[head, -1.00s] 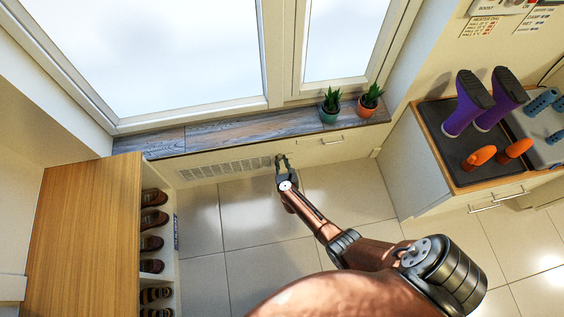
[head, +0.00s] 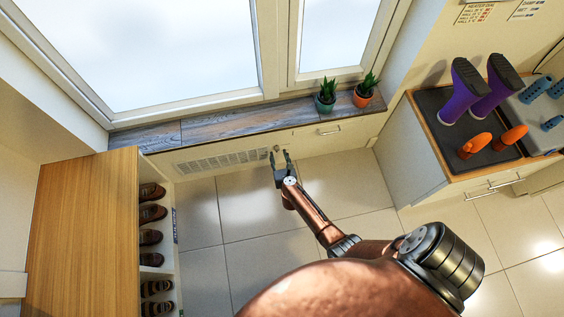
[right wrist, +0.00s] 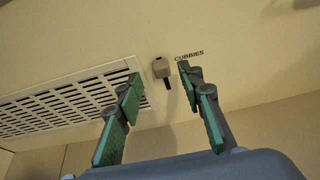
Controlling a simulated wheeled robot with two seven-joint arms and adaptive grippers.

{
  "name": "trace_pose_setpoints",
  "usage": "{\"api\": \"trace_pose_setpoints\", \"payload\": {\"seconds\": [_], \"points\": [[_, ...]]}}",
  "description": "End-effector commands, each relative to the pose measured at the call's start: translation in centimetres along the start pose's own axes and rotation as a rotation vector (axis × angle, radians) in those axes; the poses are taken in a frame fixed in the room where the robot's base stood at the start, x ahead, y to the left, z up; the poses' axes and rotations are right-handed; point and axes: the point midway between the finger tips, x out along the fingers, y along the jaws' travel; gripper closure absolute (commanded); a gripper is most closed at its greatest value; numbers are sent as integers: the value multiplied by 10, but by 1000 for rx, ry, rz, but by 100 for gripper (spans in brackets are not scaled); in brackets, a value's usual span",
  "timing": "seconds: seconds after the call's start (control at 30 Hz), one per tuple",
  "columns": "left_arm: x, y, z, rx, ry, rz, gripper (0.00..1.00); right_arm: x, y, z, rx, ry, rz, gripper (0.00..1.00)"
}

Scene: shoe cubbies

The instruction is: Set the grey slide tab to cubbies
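The slide tab (right wrist: 161,68) is a small grey-beige block with a dark stem below it. It is on the pale panel under the window sill, between a slotted vent and the printed word CUBBIES, just left of that word in the right wrist view. In the head view the tab (head: 277,148) is tiny, at the vent's right end. My right gripper (head: 280,156) is open and empty in front of the panel. Its green-padded fingers (right wrist: 159,80) stand apart on either side of the tab in the picture, with no visible contact. My left gripper is not in view.
The vent (head: 222,160) is left of the tab. A wooden-topped shoe cubby (head: 85,220) with brown shoes stands at left. Two potted plants (head: 326,95) are on the sill. At right, a cabinet holds a tray (head: 440,130) with purple boots. Floor below the panel is clear.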

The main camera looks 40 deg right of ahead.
Motion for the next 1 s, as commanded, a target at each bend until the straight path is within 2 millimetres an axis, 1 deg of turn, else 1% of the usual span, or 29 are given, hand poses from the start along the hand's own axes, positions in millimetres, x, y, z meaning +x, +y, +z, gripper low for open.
{"api": "trace_pose_setpoints", "payload": {"seconds": [0.03,0.3,0.4,0.5,0.7,1.0], "points": [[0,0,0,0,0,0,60,-10,0,-2,5,2,-2,65],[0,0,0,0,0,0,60,-59,-1,-1,2,0,-1,65],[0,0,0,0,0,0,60,-73,-1,0,-1,-2,-1,65],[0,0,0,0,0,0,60,-83,-1,0,-1,-2,-1,65],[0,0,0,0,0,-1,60,-91,0,1,-1,-1,0,65],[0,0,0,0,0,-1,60,-91,0,1,-1,-1,0,65]]}}
